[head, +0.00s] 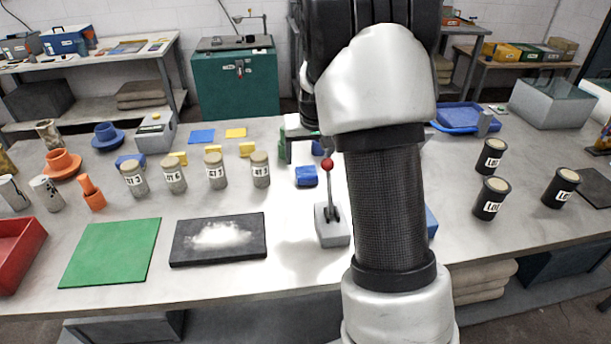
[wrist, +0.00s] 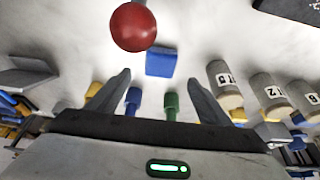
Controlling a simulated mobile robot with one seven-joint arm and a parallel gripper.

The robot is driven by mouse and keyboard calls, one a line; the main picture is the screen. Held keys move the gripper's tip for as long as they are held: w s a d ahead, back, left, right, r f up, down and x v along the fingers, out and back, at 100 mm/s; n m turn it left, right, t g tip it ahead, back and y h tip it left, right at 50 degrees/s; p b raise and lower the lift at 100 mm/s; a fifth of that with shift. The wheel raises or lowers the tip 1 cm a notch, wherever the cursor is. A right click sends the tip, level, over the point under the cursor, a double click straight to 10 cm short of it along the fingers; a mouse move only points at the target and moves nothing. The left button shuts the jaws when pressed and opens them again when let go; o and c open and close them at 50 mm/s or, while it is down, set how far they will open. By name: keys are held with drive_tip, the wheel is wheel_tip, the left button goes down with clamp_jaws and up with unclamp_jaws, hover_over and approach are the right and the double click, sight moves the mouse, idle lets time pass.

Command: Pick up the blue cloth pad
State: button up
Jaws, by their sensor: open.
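The small blue pad (head: 306,177) lies on the white tabletop, just behind the red-knobbed lever. It also shows in the wrist view (wrist: 160,62), past my fingertips and roughly centred between them. My gripper (head: 308,159) is open and empty, with its fingers apart near the pad in the head view. In the wrist view my open gripper (wrist: 160,80) has a finger at each side, and neither appears to touch the pad. My arm hides part of the table to the right of the pad.
The lever's red knob (head: 327,164) stands close to the pad and looms large in the wrist view (wrist: 133,27). Several labelled grey cylinders (head: 214,170) stand to the left. A black powdered slab (head: 218,239) and green mat (head: 110,252) lie in front.

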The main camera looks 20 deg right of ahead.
sight(307, 171)
drive_tip(key=x, duration=0.7)
drive_tip(key=shift+w+f, duration=0.1)
drive_tip(key=shift+f, duration=0.3)
drive_tip(key=c, duration=1.1)
drive_tip(key=shift+c, duration=0.2)
wheel_tip(307, 171, up, 10)
